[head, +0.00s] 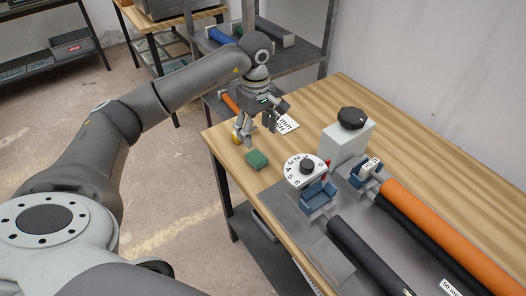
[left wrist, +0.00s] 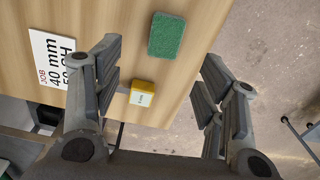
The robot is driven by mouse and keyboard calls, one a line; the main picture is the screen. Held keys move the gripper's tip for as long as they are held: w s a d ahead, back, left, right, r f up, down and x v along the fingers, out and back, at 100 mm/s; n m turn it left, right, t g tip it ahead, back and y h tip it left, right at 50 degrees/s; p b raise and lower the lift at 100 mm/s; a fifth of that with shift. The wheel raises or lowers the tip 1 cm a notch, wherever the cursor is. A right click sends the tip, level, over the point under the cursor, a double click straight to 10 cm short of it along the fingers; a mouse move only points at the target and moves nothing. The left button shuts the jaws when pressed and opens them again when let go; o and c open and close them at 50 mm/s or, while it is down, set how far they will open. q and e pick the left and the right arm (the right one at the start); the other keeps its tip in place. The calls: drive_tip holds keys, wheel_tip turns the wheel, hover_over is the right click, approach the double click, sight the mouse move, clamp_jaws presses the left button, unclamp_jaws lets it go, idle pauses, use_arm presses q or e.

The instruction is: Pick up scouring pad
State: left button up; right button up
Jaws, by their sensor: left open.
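The green scouring pad (head: 257,159) lies flat on the wooden bench near its left edge in the head view. In the left wrist view the pad (left wrist: 166,36) lies beyond the fingertips, with bare wood around it. My left gripper (head: 255,130) is above the bench, behind the pad in the head view. Its fingers are spread with nothing between them, and they show on both sides in the left wrist view (left wrist: 162,65). The gripper is apart from the pad. My right gripper is not in view.
A small yellow block with a white label (left wrist: 143,93) lies near the bench edge between my fingers' sides. A white job card (left wrist: 48,78) lies left of it. A dial (head: 305,170), a white box with a black knob (head: 347,138) and long rollers (head: 440,228) stand at right.

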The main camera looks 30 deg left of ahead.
sight(256, 156)
use_arm(q)
drive_tip(key=f, duration=0.2)
drive_tip(key=s+f, duration=0.1)
drive_tip(key=f, duration=0.1)
drive_tip(key=shift+p, duration=0.35)
drive_tip(key=shift+f, duration=0.3)
wheel_tip(256, 156, down, 4)
drive_tip(key=shift+d+f+p, duration=0.1)
drive_tip(key=shift+p, duration=0.85)
drive_tip(key=shift+f, duration=0.2)
drive_tip(key=shift+w, duration=0.1)
drive_tip(key=c, duration=1)
drive_tip(key=shift+c, duration=0.2)
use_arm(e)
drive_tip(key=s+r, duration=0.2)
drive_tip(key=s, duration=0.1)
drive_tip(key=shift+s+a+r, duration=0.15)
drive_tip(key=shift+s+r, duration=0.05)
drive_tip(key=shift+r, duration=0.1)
